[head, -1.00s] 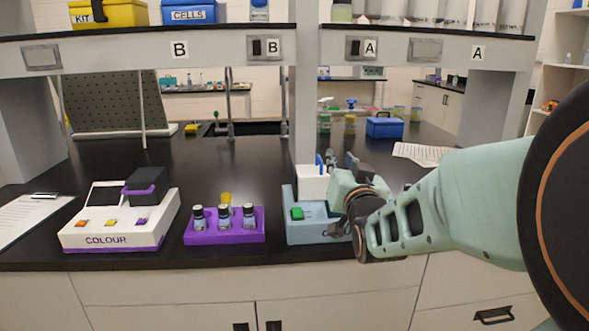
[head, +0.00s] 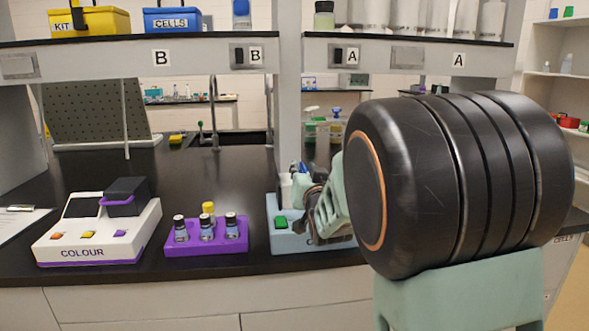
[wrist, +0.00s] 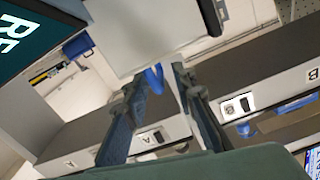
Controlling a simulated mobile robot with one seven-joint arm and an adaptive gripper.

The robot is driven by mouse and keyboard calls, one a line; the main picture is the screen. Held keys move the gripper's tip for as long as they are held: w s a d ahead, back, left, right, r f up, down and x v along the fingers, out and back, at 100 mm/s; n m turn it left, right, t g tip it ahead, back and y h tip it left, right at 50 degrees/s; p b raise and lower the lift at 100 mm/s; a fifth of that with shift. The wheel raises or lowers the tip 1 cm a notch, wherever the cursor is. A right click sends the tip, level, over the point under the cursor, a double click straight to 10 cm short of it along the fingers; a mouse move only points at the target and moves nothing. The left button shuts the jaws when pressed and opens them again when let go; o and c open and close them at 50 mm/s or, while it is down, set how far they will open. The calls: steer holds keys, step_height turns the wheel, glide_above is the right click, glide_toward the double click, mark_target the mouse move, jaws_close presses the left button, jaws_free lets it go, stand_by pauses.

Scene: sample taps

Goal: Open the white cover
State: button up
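The white cover (head: 285,190) sits on a light blue instrument (head: 283,240) with a green button, partly hidden behind my gripper (head: 305,185). A blue tab (head: 297,167) shows at the cover's top. In the wrist view the white cover (wrist: 160,30) fills the top centre, with the blue tab (wrist: 153,80) below it. My gripper (wrist: 158,74) has its two fingers apart, and the tab shows in the gap near the left fingertip. I cannot tell whether they touch. My arm hides the instrument's right side, and the cover's angle is unclear.
A purple rack (head: 205,246) with several vials and a white COLOUR instrument (head: 95,240) stand to the left. A shelf (head: 130,40) crosses above the bench. A dark screen (wrist: 35,40) is close at the wrist view's upper left. The black bench behind the rack is mostly clear.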

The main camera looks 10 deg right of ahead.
steer(key=shift+w, duration=0.55)
jaws_close()
